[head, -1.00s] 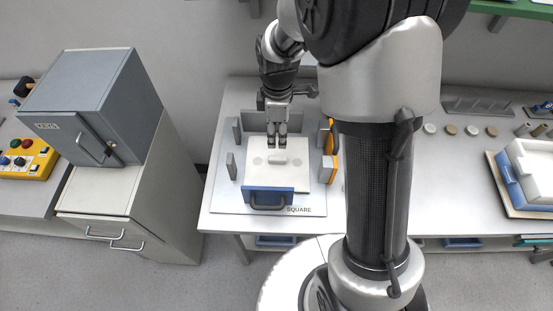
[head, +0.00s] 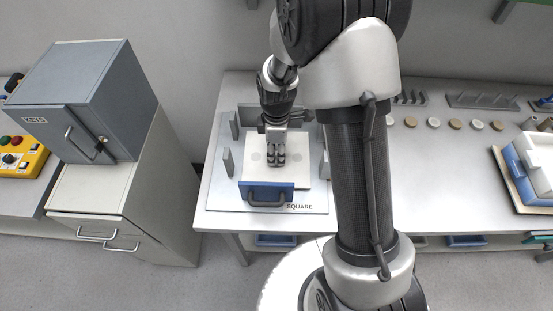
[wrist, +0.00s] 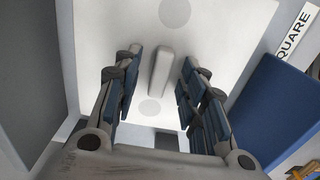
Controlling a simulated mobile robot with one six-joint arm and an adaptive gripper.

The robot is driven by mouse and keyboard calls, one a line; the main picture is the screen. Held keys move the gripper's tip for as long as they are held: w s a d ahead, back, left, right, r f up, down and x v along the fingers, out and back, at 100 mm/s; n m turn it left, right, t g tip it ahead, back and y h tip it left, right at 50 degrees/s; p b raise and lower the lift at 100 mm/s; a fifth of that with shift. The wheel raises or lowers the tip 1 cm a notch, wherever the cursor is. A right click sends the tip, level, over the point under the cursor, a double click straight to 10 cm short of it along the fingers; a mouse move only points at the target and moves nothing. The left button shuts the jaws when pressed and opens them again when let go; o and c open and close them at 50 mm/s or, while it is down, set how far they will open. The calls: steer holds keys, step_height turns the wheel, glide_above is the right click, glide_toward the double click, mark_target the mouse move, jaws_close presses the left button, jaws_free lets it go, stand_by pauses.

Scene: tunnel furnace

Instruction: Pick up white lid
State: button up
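The white lid (head: 255,170) lies flat inside the square fixture on the table, with two faint grey round marks on its top. Its raised bar handle (wrist: 161,73) shows in the wrist view, standing between the two fingers. My gripper (head: 277,158) is over the lid's middle, pointing down. In the wrist view my gripper (wrist: 155,85) is open, with one blue-padded finger on each side of the handle and a gap on both sides. In the head view the fingers hide the handle.
Grey upright blocks and a blue front plate with a handle (head: 267,194) surround the lid. A grey cabinet (head: 85,100) stands at the left. A white and blue box (head: 535,165) stands at the far right. The tabletop between (head: 440,170) is clear.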

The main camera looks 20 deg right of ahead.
steer(key=shift+r, duration=0.1)
steer(key=shift+c, duration=0.5)
jaws_close()
